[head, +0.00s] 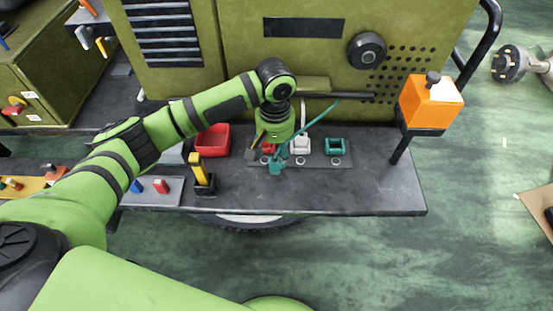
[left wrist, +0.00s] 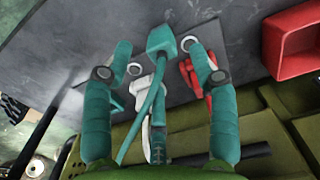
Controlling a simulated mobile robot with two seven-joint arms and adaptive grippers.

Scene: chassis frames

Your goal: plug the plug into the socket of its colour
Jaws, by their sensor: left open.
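The teal plug (head: 277,167) is at the front of the socket plate, with its teal cable running up and right. In the left wrist view the plug (left wrist: 161,40) appears between and slightly beyond my fingertips, with gaps at both sides. My left gripper (left wrist: 160,54) is open and points down; it also shows in the head view (head: 270,155). The teal socket (head: 336,146) stands at the plate's right end. The white socket (head: 300,145) is in the middle. The red socket (left wrist: 188,76) is partly hidden behind my gripper in the head view. My right gripper is out of view.
A red bin (head: 212,140) stands left of the plate. A yellow-handled switch (head: 201,175) stands at the bench's front edge. An orange box (head: 431,102) on a post is at the right. The bench top (head: 385,190) is clear at front right.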

